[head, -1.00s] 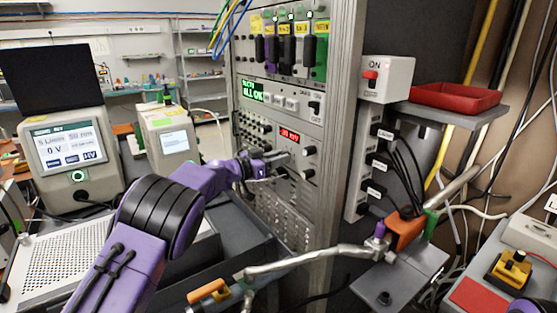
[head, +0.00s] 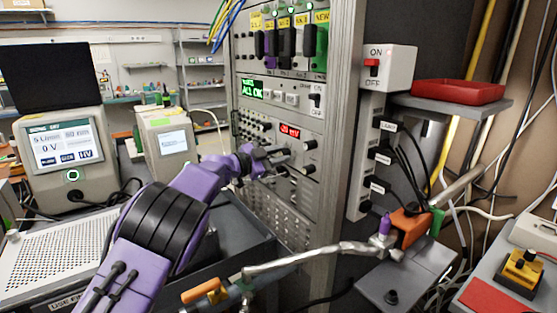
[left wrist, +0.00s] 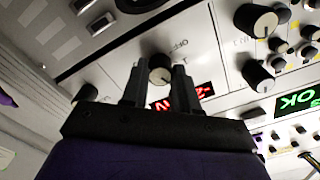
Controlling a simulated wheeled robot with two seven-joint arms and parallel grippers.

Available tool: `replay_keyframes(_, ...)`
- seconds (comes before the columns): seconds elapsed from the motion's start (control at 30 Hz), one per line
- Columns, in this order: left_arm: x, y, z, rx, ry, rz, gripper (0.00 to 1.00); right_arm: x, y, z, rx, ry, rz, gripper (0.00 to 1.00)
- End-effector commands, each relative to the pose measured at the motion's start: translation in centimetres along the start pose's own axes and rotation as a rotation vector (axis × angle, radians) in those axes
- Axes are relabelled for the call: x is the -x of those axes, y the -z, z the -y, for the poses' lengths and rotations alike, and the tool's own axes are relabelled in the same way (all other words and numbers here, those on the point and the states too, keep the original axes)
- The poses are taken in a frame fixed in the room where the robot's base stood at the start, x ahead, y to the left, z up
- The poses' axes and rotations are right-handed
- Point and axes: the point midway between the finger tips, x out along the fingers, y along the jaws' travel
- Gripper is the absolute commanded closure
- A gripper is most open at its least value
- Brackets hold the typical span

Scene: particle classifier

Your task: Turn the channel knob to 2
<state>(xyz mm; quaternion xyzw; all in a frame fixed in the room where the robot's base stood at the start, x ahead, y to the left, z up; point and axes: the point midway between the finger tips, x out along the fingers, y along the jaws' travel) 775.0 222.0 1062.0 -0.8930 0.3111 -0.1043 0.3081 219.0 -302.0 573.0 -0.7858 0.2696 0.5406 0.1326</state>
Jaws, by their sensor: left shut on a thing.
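The instrument rack panel (head: 290,218) stands in the middle of the head view, with a red-lit display (head: 290,130) and several black knobs. My left gripper (head: 280,157) reaches it from the left, just below and left of that display. In the left wrist view, a dark round knob with a pale grey face (left wrist: 159,66) sits between the fingertips of my left gripper (left wrist: 160,78), which is shut on it. The red display (left wrist: 190,95) is partly hidden behind a finger. The knob's pointer and number marks are too small to read. My right gripper does not show.
Other knobs are close by on the panel, such as one to the right of the display (head: 310,145). A grey switch box (head: 388,68) and a red tray (head: 457,92) stand right of the rack. A metal pipe (head: 325,252) crosses in front.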

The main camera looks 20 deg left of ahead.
Motion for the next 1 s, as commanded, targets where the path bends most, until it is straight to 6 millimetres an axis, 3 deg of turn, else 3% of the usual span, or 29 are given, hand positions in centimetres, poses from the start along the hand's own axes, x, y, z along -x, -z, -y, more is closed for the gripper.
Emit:
replay_keyframes(0.6,0.0,-0.07,-0.08,-0.044,-0.002,0.002,1.0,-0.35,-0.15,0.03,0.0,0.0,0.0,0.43)
replay_keyframes(0.63,0.0,-0.07,-0.08,-0.044,-0.002,0.002,0.64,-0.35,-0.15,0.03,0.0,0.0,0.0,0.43)
replay_keyframes(0.7,0.0,-0.06,-0.07,-0.044,-0.001,0.002,0.45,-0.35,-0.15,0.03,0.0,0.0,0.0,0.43)
replay_keyframes(1.0,0.19,-0.05,-0.04,-0.044,0.0,0.001,0.45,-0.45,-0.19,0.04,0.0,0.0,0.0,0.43)
